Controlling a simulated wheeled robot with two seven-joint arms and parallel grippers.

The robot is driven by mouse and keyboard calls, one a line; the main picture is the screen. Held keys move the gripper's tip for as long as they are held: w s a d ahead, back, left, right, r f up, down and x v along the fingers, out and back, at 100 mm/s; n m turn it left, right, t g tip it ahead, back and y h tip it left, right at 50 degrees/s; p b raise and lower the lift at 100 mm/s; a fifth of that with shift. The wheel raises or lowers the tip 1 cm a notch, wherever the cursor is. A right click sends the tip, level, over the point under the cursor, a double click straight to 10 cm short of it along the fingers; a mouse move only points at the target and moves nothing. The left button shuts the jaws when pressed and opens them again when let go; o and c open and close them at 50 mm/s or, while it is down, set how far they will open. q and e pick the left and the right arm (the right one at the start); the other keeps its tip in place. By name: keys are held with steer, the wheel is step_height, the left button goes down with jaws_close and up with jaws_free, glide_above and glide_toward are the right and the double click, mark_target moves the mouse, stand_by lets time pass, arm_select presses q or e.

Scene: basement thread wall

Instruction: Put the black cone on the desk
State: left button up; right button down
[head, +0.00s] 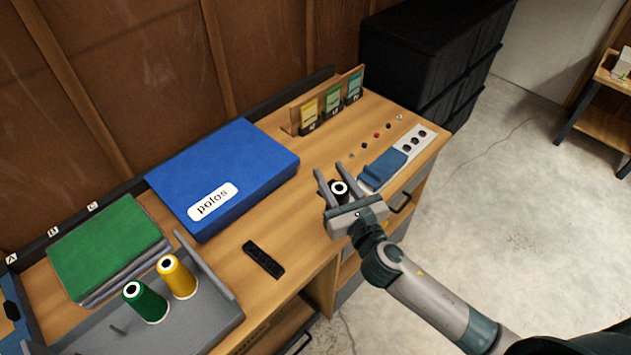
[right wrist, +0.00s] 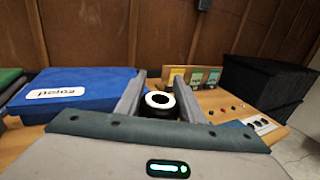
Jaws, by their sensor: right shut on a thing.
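The black cone (head: 340,191) is a thread cone with a white ring on its top. It stands upright between the fingers of my right gripper (head: 334,180), over the right part of the wooden desk (head: 300,255). In the right wrist view the black cone (right wrist: 159,103) shows between the two grey fingers, which are shut on it. Its base is hidden by the gripper, so I cannot tell whether it touches the desk. My left gripper is not in view.
A blue "polos" box (head: 235,170) lies left of the gripper. A grey tray (head: 215,318) holds a green cone (head: 147,303) and a yellow cone (head: 178,278). A black strip (head: 263,259) lies nearby. A blue block (head: 382,168) and small buttons sit to the right.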

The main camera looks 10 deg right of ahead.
steer(key=w+a+f, duration=0.2)
steer(key=w+f, duration=0.1)
steer(key=w, duration=0.1)
steer(key=shift+w+a, duration=0.25)
steer(key=shift+f, duration=0.15)
steer(key=shift+f+b, duration=0.4)
steer(key=shift+f, duration=1.6)
steer(key=c, duration=1.2)
jaws_free()
